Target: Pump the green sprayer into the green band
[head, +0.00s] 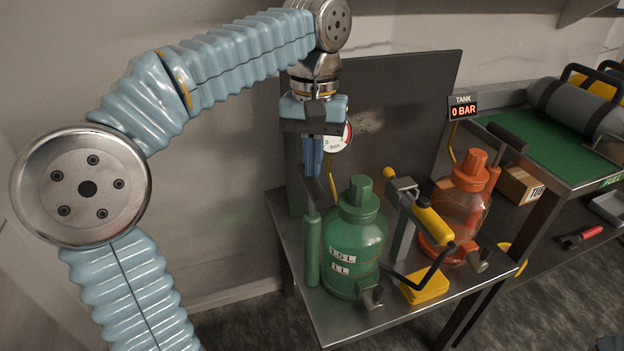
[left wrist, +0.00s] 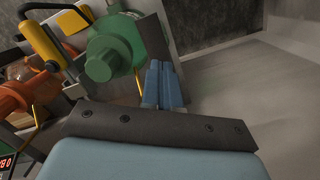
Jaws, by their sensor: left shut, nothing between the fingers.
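The green sprayer (head: 347,263) stands upright on the metal bench, with a green cap (head: 360,192) and white 1.5L and 1L labels. A slim green cylinder (head: 312,250) stands along its left side. My left gripper (head: 313,174) points down above and left of the sprayer, shut and empty, apart from it. A round gauge (head: 338,139) is partly hidden behind that gripper; no green band shows on it. In the left wrist view the shut blue fingers (left wrist: 163,77) are beside the green sprayer (left wrist: 112,48). My right gripper is not in view.
A metal post with a yellow-gripped lever (head: 430,219) stands right of the sprayer, near an orange sprayer (head: 462,211) and a yellow block (head: 427,286). The tank display (head: 463,107) reads 0 BAR. A dark panel (head: 410,105) rises behind.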

